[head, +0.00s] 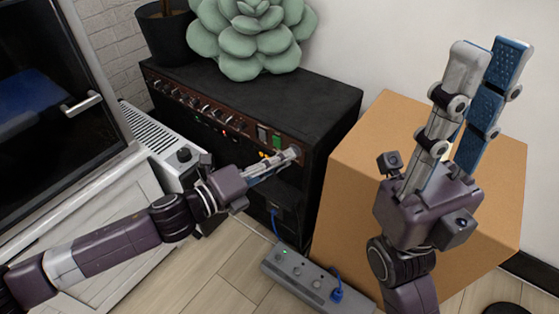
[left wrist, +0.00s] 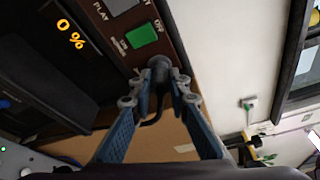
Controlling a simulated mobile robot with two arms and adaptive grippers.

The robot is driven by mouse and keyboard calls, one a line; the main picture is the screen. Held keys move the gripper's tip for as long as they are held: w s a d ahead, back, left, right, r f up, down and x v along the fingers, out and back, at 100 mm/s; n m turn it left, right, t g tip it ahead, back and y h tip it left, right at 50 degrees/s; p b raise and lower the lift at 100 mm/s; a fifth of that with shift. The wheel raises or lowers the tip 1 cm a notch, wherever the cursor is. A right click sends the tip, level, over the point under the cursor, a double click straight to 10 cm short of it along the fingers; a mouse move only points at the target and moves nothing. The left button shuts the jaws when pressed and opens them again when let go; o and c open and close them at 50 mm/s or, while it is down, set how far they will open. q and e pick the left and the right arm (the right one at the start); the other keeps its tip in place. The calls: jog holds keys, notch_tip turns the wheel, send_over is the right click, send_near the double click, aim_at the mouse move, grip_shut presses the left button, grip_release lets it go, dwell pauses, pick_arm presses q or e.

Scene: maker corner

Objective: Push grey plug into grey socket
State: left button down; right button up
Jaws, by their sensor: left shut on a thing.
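My left gripper (head: 294,154) is at the right end of the black amplifier's brown front panel. In the left wrist view, my left gripper (left wrist: 160,76) is shut on the grey plug (left wrist: 180,80), whose dark cable hangs down between the fingers. The plug is at the panel, just below a green switch (left wrist: 141,36). The grey socket is hidden behind the plug and fingertips, so I cannot tell how deep the plug sits. My right gripper (head: 489,55) is raised, open and empty, in front of the cardboard box.
The black amplifier (head: 290,95) carries a succulent (head: 250,40) on top. A cardboard box (head: 365,145) stands to its right. A grey power strip (head: 300,278) with a blue plug lies on the floor. A display (left wrist: 70,33) reads 0 %. A white cabinet (head: 90,215) stands left.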

pick_arm(q)
jog(key=c, duration=1.8)
grip_release()
jog(key=shift+w, duration=0.1)
jog(key=shift+o, duration=0.2)
jog(key=v, duration=1.2)
